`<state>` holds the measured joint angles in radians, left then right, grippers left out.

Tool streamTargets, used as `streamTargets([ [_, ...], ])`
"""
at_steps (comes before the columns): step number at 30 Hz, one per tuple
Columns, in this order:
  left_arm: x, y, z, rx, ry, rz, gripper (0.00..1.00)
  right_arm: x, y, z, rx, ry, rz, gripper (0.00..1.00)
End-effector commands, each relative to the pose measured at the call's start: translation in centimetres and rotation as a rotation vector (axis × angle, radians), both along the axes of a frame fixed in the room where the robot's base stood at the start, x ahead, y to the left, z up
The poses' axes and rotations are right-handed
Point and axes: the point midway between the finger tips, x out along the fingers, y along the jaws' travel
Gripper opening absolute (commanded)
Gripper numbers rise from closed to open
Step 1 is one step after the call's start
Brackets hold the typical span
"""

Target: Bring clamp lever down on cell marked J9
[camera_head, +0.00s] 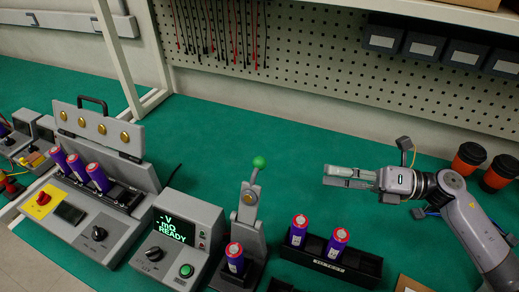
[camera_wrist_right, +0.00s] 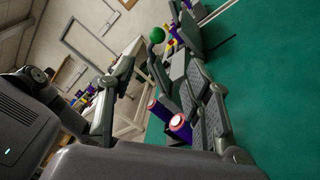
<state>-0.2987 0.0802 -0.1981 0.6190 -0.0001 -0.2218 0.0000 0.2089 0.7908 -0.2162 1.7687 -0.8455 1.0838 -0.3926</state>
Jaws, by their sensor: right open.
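The clamp stands upright in the head view with its grey lever (camera_head: 248,205) raised and a green ball knob (camera_head: 259,162) on top. A purple cell (camera_head: 235,258) with a red top stands at the clamp's base below the lever; its marking is too small to read. My right gripper (camera_head: 335,177) is open and empty, to the right of the knob and apart from it, pointing left. The green knob also shows in the right wrist view (camera_wrist_right: 157,35), beyond the fingers. My left gripper is not in view.
A charger-like unit (camera_head: 98,215) with several cells is farther left. Orange cups (camera_head: 468,157) stand behind my right arm. The green mat (camera_head: 215,135) is clear behind the clamp.

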Motion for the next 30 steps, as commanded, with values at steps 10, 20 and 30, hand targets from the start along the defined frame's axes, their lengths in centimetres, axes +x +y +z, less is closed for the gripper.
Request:
streamTargets([
  [10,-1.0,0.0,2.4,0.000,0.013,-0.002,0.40,1.3,6.7,0.6,0.005,-0.001,0.003,0.46],
  [20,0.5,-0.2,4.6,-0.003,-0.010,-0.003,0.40,2.7,13.4,0.5,0.005,0.001,0.002,0.46],
  [30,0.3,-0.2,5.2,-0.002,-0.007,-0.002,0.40,3.3,16.4,0.1,0.002,0.001,0.000,0.46],
])
